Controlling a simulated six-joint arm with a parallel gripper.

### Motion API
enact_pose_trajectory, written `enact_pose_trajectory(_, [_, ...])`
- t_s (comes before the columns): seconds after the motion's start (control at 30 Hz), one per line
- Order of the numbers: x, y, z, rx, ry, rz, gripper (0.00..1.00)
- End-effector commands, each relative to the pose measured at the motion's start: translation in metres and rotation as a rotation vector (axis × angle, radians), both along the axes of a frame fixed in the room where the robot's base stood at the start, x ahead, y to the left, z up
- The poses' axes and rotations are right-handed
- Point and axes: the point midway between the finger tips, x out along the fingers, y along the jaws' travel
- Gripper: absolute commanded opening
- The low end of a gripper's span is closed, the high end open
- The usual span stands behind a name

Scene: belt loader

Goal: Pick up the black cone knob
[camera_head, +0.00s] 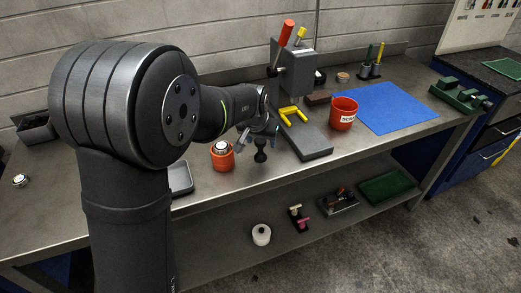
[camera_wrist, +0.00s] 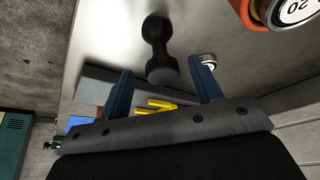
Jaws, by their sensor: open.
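The black cone knob (camera_head: 260,150) stands upright on the steel bench, just right of an orange cup holding a metal part. In the wrist view the knob (camera_wrist: 158,50) shows as a dark, waisted shape with a rounded end, lying between the lines of my two fingers and beyond their tips. In the head view my gripper (camera_head: 262,126) is beside and above the knob, small and partly hidden by my own wrist.
The orange cup (camera_head: 222,161) stands close left of the knob. The grey press (camera_head: 293,75) with yellow fork stands behind and right. A red bin (camera_head: 342,114) and blue mat (camera_head: 392,107) lie farther right. A grey tray (camera_head: 181,178) is left. The bench's front edge is near.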

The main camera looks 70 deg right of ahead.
Motion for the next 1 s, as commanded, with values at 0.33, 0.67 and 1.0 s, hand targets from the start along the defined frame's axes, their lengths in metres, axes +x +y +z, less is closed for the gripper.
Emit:
enact_pose_trajectory(0.33, [0.005,-0.015,-0.040,0.002,0.000,0.000,0.59])
enact_pose_trajectory(0.67, [0.005,-0.016,-0.041,0.001,0.000,0.000,0.43])
enact_pose_trajectory(1.0, [0.005,-0.016,-0.041,0.001,0.000,0.000,0.10])
